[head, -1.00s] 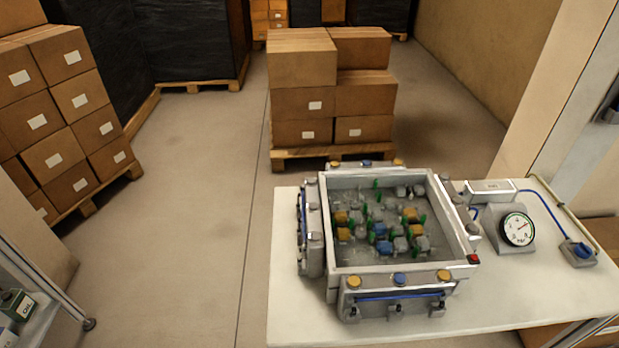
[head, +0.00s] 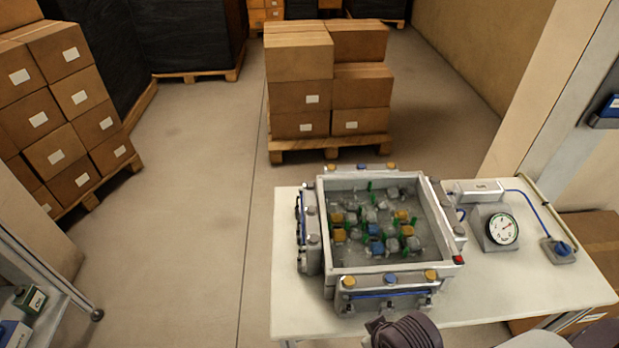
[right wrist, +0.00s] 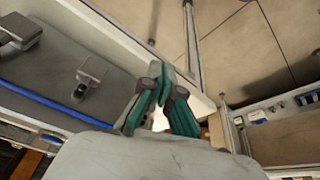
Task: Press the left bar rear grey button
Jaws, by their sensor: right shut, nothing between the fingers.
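In the head view, a grey tray-like box (head: 346,267) sits on the white table, with a bar along each visible side. The left bar (head: 312,257) carries small grey buttons along its top; its rear grey button (head: 309,210) shows at the far end. Nothing of mine touches the left bar in this view. In the right wrist view my right gripper (right wrist: 165,75) is shut and empty, its green fingers together. Beside it are a grey surface with a blue strip (right wrist: 50,112) and grey blocks. My left gripper is not in view.
The front bar (head: 395,293) has yellow and blue buttons. A gauge (head: 502,229) and a blue-knobbed block (head: 560,250) stand right of the box. The white table (head: 300,320) is bare at its front left. A dark part of mine shows at the bottom edge.

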